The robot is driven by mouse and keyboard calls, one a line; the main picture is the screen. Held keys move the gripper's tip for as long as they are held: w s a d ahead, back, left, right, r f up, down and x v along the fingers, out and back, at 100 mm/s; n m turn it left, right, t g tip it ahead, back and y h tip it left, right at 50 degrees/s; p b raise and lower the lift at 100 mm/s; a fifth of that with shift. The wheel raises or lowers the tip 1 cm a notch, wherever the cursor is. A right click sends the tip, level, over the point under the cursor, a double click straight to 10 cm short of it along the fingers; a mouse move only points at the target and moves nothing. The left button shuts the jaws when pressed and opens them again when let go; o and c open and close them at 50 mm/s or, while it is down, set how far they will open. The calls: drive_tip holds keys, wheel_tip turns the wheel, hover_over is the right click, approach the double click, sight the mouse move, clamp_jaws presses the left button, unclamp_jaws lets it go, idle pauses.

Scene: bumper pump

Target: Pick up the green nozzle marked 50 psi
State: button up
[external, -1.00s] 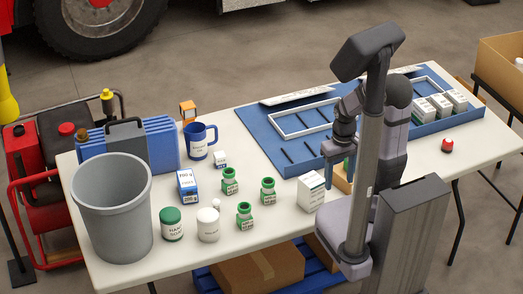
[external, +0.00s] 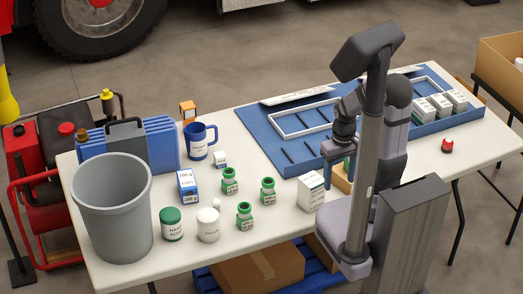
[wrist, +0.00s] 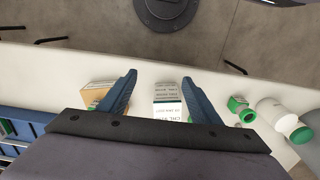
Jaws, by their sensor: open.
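Three small green nozzles with white labels stand on the white table in the external view: one at the back left (external: 229,181), one to its right (external: 268,191), and one nearer the front (external: 245,217). Their markings are too small to read, so I cannot tell which says 50 psi. My gripper (external: 340,168) is open and empty, to the right of the nozzles and partly hidden by my arm. In the wrist view my gripper (wrist: 158,79) has its blue fingers apart, with a white box (wrist: 168,101) showing between them. One green nozzle (wrist: 240,108) shows right of the fingers.
The white box (external: 311,191) stands between the nozzles and my arm. A green-lidded jar (external: 171,226), a white jar (external: 208,226) and a blue-white box (external: 188,187) stand left of the nozzles. A blue tray (external: 270,140) lies behind.

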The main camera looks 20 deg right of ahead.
drive_tip(key=shift+r, duration=0.15)
wheel_tip(320, 180, up, 4)
drive_tip(key=t+b, duration=1.3)
drive_tip(key=t, duration=0.5)
hover_over(248, 217)
drive_tip(key=s, duration=0.2)
drive_tip(key=f, duration=1.8)
drive_tip(key=shift+w+f, duration=0.2)
drive_tip(key=shift+f, duration=0.1)
drive_tip(key=shift+w, duration=0.1)
